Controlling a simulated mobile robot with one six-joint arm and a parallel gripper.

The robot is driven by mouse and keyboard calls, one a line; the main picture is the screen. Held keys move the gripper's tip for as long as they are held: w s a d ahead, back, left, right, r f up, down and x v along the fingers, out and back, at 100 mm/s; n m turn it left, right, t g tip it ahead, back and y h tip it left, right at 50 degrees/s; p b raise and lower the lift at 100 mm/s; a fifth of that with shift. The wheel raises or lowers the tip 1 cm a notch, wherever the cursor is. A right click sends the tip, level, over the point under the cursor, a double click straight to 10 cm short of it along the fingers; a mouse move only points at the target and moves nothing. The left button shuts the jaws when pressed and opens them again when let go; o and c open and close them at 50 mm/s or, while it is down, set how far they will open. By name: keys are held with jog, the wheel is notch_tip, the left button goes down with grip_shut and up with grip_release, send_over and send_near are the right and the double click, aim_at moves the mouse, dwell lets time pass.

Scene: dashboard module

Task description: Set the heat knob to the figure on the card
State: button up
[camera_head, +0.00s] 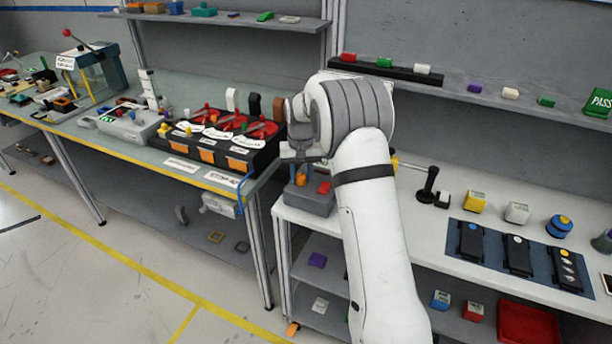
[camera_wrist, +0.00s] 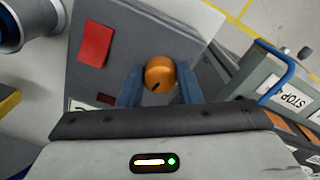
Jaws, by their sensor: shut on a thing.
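The grey dashboard module (camera_head: 308,203) stands at the left end of the white bench. Its orange heat knob (camera_head: 301,179) sits on the top face, left of a red block (camera_head: 325,187). In the wrist view my gripper (camera_wrist: 161,86) has its two blue fingers on either side of the orange knob (camera_wrist: 160,72), shut on it. A dark pointer mark shows on the knob's lower edge. The red block (camera_wrist: 95,44) is to its left on the module (camera_wrist: 125,35). A pale label (camera_wrist: 80,105) is partly hidden by my gripper; I cannot read any figure on it.
A dark tray with orange-fronted bins (camera_head: 240,163) stands on the bench to the left. A black-handled lever (camera_head: 428,186) is right of my arm. A blue mat (camera_head: 515,254) with black modules lies further right. A shelf (camera_head: 480,98) runs behind.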

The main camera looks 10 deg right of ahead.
aim_at(301, 176)
jog(key=shift+w+r+m, duration=0.15)
jog(key=shift+m, duration=0.45)
jog(key=o, duration=1)
notch_tip(301, 176, up, 6)
jog(key=shift+r+b, duration=0.25)
jog(key=shift+b, duration=0.3)
jog(key=shift+r, duration=0.55)
